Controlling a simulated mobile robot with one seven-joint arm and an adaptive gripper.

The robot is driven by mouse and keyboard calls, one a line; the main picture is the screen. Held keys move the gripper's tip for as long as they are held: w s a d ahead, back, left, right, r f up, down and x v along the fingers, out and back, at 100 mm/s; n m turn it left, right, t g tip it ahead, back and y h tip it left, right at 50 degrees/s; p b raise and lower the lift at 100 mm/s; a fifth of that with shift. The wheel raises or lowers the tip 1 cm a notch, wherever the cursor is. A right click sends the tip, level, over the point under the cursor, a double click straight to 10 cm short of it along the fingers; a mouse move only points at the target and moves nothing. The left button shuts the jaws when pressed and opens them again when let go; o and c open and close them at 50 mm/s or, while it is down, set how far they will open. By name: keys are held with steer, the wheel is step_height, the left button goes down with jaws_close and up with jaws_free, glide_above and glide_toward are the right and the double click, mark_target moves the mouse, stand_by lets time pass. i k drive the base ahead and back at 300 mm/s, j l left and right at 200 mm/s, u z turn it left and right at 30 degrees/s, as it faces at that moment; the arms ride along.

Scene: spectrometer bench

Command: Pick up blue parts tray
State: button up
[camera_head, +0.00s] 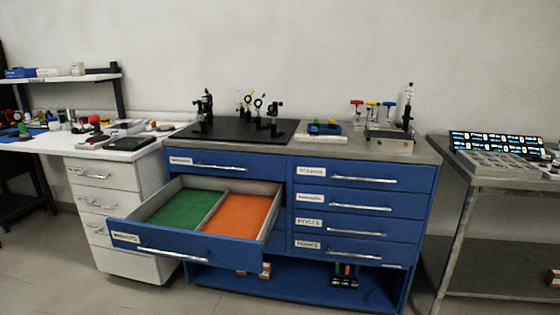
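A small blue tray (325,128) rests on the grey worktop of the blue cabinet, near the middle of the bench. It looks like the blue parts tray and seems to hold small yellowish and dark pieces, too small to make out. A pale flat piece lies by its front edge. My gripper is not in view.
An open drawer (160,250) with green and orange compartments juts out from the blue cabinet (365,205) on the left. A black board (235,132) carries optics mounts. A white bench (60,145) stands left, a grey table (500,183) right.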

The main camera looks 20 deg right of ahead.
mark_target(324, 131)
steer(key=i+l, duration=0.1)
steer(key=l, duration=0.45)
steer(key=i+l, duration=0.15)
steer(key=l, duration=0.4)
steer(key=i+l, duration=0.1)
steer(key=l, duration=0.45)
steer(key=i+l, duration=0.1)
steer(key=l, duration=0.45)
steer(key=i+l, duration=0.15)
steer(key=l, duration=0.35)
steer(key=i+l, duration=0.1)
steer(key=l, duration=0.45)
steer(key=i+l, duration=0.1)
steer(key=l, duration=0.45)
steer(key=i+l, duration=0.1)
steer(key=i, duration=0.95)
steer(key=j+u, duration=0.05)
